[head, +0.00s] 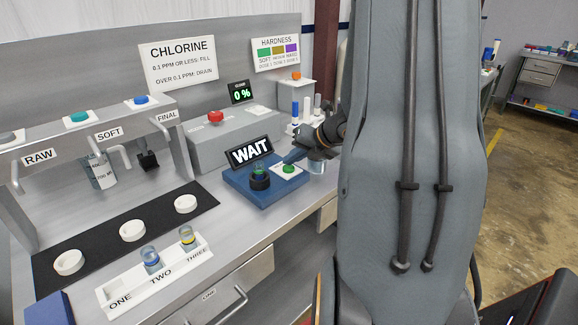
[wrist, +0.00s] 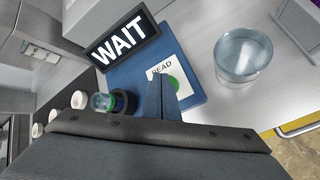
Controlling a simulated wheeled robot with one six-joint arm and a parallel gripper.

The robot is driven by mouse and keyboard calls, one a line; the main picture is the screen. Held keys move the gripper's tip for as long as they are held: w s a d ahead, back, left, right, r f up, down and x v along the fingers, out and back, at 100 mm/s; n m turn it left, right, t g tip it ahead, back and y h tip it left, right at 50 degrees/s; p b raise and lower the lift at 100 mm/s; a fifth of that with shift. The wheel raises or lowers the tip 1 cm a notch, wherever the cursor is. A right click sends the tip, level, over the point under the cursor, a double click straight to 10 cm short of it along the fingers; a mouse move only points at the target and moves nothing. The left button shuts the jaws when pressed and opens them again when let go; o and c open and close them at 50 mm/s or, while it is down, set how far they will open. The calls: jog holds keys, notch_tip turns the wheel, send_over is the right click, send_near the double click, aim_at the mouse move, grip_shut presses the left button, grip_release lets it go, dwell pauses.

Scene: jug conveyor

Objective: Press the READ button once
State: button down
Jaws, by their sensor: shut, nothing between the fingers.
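The blue reader (head: 262,186) stands on the bench, and its black display (head: 249,151) reads WAIT. The green READ button (head: 289,169) sits on a white label at its right side. My gripper (head: 293,158) is shut and empty, its tips right at the button. A vial with a green band (wrist: 103,102) stands in the reader's black round socket, left of the button.
A clear round container (wrist: 243,54) stands on the bench right of the reader. A white rack (head: 156,276) holds two vials at the front. A grey unit with a red button (head: 215,117) and a 0 % display (head: 240,92) is behind.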

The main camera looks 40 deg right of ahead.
aim_at(292, 168)
jog(key=shift+r+p, duration=0.3)
jog(key=shift+r, duration=0.2)
notch_tip(292, 168, up, 5)
jog(key=p, duration=0.4)
jog(key=shift+p, duration=0.35)
dwell(0.5)
